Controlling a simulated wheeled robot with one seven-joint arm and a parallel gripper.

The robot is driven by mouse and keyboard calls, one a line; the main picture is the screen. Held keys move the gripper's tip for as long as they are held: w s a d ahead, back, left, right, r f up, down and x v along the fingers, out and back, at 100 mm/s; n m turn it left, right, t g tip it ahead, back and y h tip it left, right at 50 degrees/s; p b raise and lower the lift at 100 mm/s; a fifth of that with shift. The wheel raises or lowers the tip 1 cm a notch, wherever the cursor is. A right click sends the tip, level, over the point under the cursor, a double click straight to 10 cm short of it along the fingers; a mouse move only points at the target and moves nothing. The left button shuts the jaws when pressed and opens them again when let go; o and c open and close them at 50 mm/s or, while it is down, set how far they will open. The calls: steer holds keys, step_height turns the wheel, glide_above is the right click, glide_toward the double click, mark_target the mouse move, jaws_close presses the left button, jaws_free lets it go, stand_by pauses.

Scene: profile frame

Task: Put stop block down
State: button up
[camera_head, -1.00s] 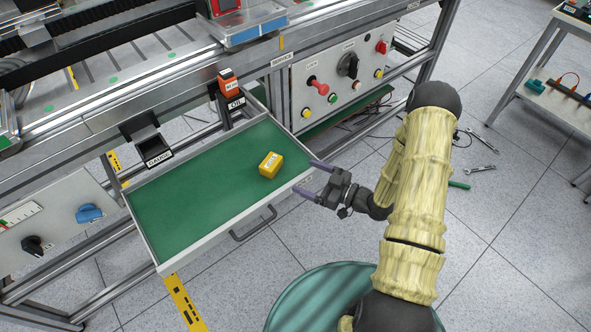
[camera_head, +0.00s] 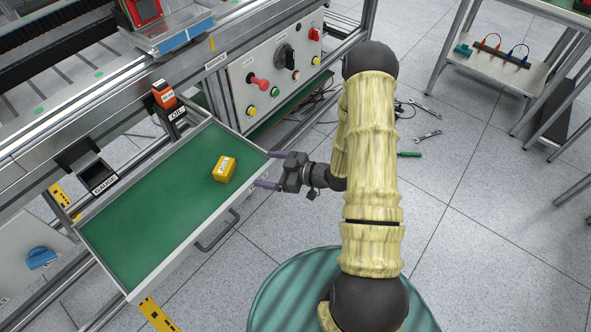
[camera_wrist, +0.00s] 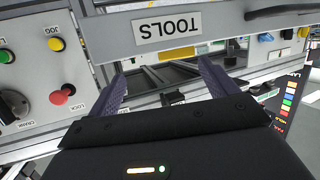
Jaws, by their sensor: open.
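A yellow block (camera_head: 224,169) with a white label lies on the green floor of the open drawer (camera_head: 150,212), near its right end. The label is too small to read, so I cannot tell for sure that it is the stop block. My gripper (camera_head: 268,170) is open and empty at the drawer's right end, its purple fingers pointing left toward the block and apart from it. In the wrist view the two fingers (camera_wrist: 165,82) are spread with nothing held between them, below a panel labelled TOOLS (camera_wrist: 166,28).
Behind the drawer are a black GAUGE holder (camera_head: 88,168) and an OIL holder with an orange item (camera_head: 164,95). A control panel (camera_head: 275,75) with knobs and buttons stands beyond. Most of the drawer is bare. Wrenches (camera_head: 428,135) lie on the floor at right.

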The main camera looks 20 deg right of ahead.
steer(key=d+r+m+g+h, duration=0.2)
steer(key=d+r+m+h, duration=0.3)
steer(key=d+r+h, duration=0.35)
steer(key=s+a+r+m+g+h, duration=0.1)
steer(key=s+r+m+g, duration=0.1)
steer(key=s, duration=0.5)
steer(key=s+a+r+m+g+h, duration=0.2)
steer(key=s+r+m, duration=0.2)
steer(key=s+r, duration=0.2)
steer(key=shift+s+a+r, duration=0.15)
steer(key=shift+s, duration=0.8)
steer(key=shift+h, duration=0.25)
steer(key=shift+c, duration=0.5)
